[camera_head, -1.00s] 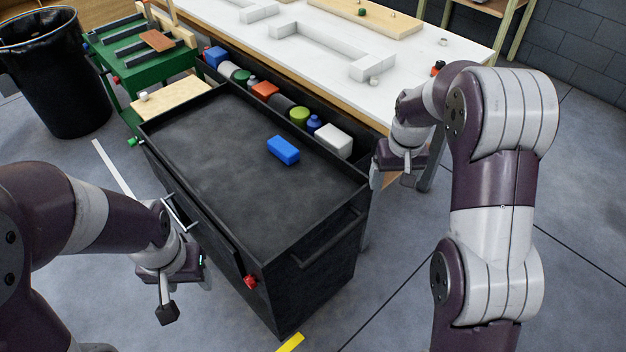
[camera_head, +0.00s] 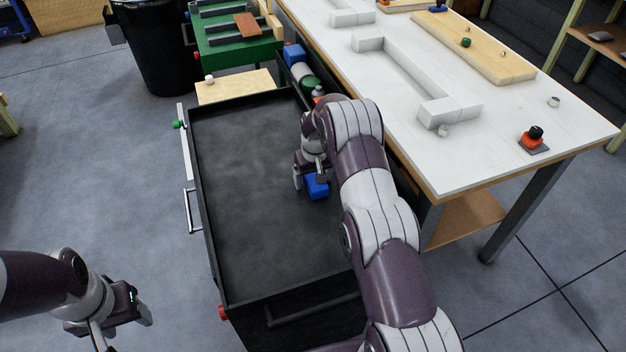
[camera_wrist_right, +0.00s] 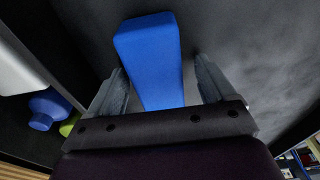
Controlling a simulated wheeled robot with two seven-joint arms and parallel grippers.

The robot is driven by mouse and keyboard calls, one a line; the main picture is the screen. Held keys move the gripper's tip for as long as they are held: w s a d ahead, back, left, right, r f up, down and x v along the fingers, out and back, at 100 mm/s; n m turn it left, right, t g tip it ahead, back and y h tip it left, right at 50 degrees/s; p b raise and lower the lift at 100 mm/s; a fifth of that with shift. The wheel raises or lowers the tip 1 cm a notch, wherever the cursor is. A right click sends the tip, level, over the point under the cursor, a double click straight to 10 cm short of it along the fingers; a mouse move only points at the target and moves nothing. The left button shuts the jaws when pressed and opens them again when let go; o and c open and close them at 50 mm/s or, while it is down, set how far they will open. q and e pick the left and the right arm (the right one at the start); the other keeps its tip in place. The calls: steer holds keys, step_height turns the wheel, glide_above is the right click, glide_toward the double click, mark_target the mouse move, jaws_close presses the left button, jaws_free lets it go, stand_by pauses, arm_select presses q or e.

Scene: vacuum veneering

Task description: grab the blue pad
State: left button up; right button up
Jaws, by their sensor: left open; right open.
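The blue pad (camera_head: 317,187) lies on the black top of the cart (camera_head: 245,230), partly hidden by my right gripper in the head view. In the right wrist view the blue pad (camera_wrist_right: 150,60) stands out between the two grey fingers. My right gripper (camera_head: 308,179) is open, with a finger on either side of the pad's near end; I see a gap between the pad and the right finger. Whether the left finger touches it I cannot tell. My left gripper (camera_head: 122,328) is open and empty, low at the left, apart from the cart.
A white-topped workbench (camera_head: 500,130) with a wooden board (camera_head: 470,50) stands along the cart's right side. A green bench (camera_head: 235,50) and a black bin (camera_head: 160,50) are at the back. Several items sit in the trough beside the cart top, partly hidden by my right arm.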

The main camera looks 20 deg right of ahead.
steer(key=shift+d+f, duration=0.1)
steer(key=shift+d, duration=0.1)
steer(key=shift+a, duration=0.1)
steer(key=c, duration=1.1)
steer(key=shift+o, duration=0.2)
steer(key=shift+r, duration=0.2)
